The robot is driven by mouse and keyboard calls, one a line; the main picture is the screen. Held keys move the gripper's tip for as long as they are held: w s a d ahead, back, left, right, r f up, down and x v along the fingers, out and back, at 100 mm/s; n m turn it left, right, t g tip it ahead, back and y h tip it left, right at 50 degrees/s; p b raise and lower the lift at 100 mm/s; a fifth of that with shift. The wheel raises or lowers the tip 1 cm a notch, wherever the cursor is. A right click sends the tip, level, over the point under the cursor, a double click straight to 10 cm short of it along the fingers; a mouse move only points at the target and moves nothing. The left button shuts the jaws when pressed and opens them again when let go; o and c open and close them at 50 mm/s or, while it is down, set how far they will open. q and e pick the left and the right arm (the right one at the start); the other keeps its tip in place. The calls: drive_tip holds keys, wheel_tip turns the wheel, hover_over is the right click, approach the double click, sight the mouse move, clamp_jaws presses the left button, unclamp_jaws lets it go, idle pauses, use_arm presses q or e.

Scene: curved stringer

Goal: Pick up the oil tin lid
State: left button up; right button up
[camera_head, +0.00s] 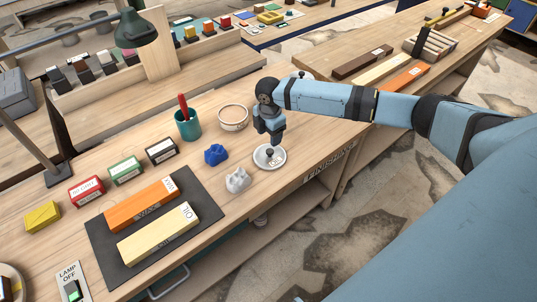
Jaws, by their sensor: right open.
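The oil tin lid (262,163) looks like a pale round disc with a small dark knob, lying on the wooden bench near its front edge. My right gripper (270,143) points down right over the lid's knob. Its jaws are open and small in the picture, and I cannot tell whether they touch the knob. A round open tin (233,118) with a pale rim stands behind and left of the lid. My left gripper is not in view.
A teal cup (188,126) holds a red-handled tool. A dark mat (99,236) bears orange and cream blocks. The bench edge is close in front.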

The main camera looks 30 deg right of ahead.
sight(270, 151)
wheel_tip(270, 151, down, 2)
drive_tip(key=shift+w+f, duration=0.1)
wheel_tip(270, 151, down, 6)
drive_tip(key=shift+d+r+p, duration=0.1)
drive_tip(key=shift+r+p, duration=0.15)
drive_tip(key=shift+p, duration=0.05)
drive_tip(key=c, duration=1)
